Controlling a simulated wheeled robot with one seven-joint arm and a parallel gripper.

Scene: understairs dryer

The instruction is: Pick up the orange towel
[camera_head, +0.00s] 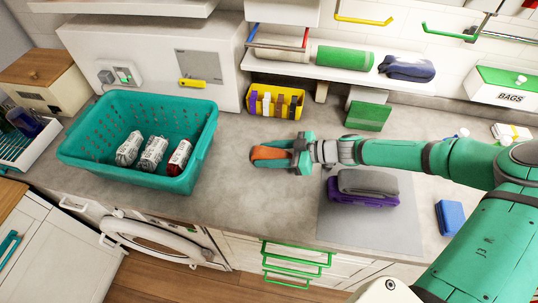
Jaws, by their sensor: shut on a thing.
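The orange towel (270,153) is a small folded bundle over the grey counter, just right of the teal basket. My gripper (285,155) reaches in from the right and is shut on the towel, with its fingers around the towel's right part. The towel's left end sticks out beyond the fingertips. I cannot tell whether the towel touches the counter or is held a little above it.
A teal basket (110,165) with several wrapped items stands at left. A yellow bin (275,100) and a green box (368,116) stand behind. Folded grey and purple cloths (365,188) lie on a grey mat. A blue block (450,217) is at right. The front counter is clear.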

